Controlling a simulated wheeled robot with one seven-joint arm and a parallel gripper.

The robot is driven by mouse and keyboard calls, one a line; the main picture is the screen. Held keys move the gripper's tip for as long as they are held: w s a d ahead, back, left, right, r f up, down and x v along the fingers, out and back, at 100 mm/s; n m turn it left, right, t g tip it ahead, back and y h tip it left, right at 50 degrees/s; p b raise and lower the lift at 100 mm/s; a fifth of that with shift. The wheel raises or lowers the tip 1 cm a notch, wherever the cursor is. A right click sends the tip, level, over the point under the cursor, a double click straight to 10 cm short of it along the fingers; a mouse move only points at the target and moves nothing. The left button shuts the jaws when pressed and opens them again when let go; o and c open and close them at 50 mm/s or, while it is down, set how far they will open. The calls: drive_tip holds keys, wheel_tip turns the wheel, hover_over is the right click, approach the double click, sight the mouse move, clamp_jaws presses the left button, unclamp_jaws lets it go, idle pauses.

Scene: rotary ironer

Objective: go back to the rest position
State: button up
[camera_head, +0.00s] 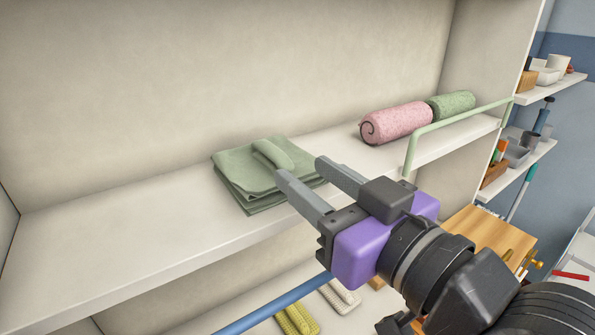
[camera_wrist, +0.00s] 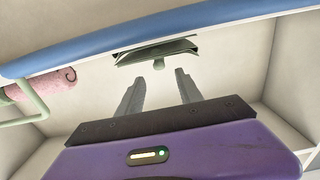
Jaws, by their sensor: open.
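My gripper (camera_head: 298,182) is open, with its two grey fingers apart and nothing between them. In the head view it points at a folded green cloth (camera_head: 237,180) on the white shelf (camera_head: 110,252). A small rolled green piece (camera_head: 272,154) lies on top of the cloth. The fingertips appear just in front of the cloth's right side; I cannot tell the exact gap. In the wrist view, my gripper (camera_wrist: 158,85) is empty and the green cloth (camera_wrist: 155,51) shows beyond the fingertips, apart from them.
A pink rolled towel (camera_head: 396,122) and a green one (camera_head: 451,105) lie behind a pale green rail (camera_head: 460,117) on the shelf's right. A blue bar (camera_head: 275,305) runs along below the shelf front. The shelf's left part is bare. Small side shelves (camera_head: 520,165) stand at right.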

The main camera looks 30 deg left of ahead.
drive_tip(key=w+d+r+m+t, duration=0.2)
drive_tip(key=d+m+t, duration=0.1)
drive_tip(key=d+t, duration=0.15)
drive_tip(key=w+d+r+m+t, duration=0.1)
drive_tip(key=d+r+m+t, duration=0.15)
drive_tip(key=d, duration=0.35)
drive_tip(key=s+d+f+m+t+h, duration=0.1)
drive_tip(key=d+f+m+t+h, duration=0.7)
drive_tip(key=d+f, duration=0.65)
drive_tip(key=s+d+f+g+h, duration=0.2)
drive_tip(key=s+d+f+h, duration=0.1)
drive_tip(key=s+f, duration=0.4)
drive_tip(key=s+d+f+g+h, duration=0.2)
drive_tip(key=s+d+f, duration=0.3)
drive_tip(key=s+f, duration=0.3)
drive_tip(key=s+d+f+g+h, duration=0.3)
drive_tip(key=s+d+f, duration=0.2)
drive_tip(key=s, duration=0.8)
wheel_tip(320, 180, down, 2)
drive_tip(key=shift+s+f+h+b, duration=0.2)
drive_tip(key=shift+s+h+b, duration=0.1)
drive_tip(key=shift+s+b, duration=0.05)
drive_tip(key=shift+d, duration=0.1)
drive_tip(key=shift+c, duration=0.2)
